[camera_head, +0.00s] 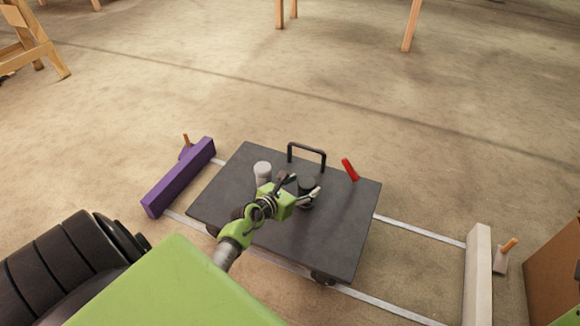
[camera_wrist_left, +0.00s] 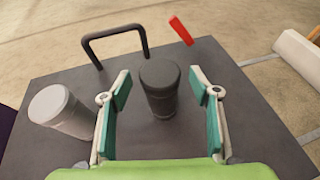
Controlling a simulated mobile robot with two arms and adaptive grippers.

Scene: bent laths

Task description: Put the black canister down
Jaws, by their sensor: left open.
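The black canister (camera_wrist_left: 159,88) stands upright on the dark platform (camera_wrist_left: 258,140) of a low cart. In the head view the canister (camera_head: 306,184) is partly hidden by my gripper. My left gripper (camera_head: 303,187) is open. In the left wrist view its two green-padded fingers (camera_wrist_left: 160,92) stand on either side of the canister, with a visible gap on each side. My right gripper is not in view.
A light grey canister (camera_head: 262,172) stands on the platform left of the gripper. A black handle (camera_head: 307,153) rises at the platform's far edge, near a red piece (camera_head: 350,169). A purple beam (camera_head: 178,178) and a pale beam (camera_head: 478,275) lie at the sides.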

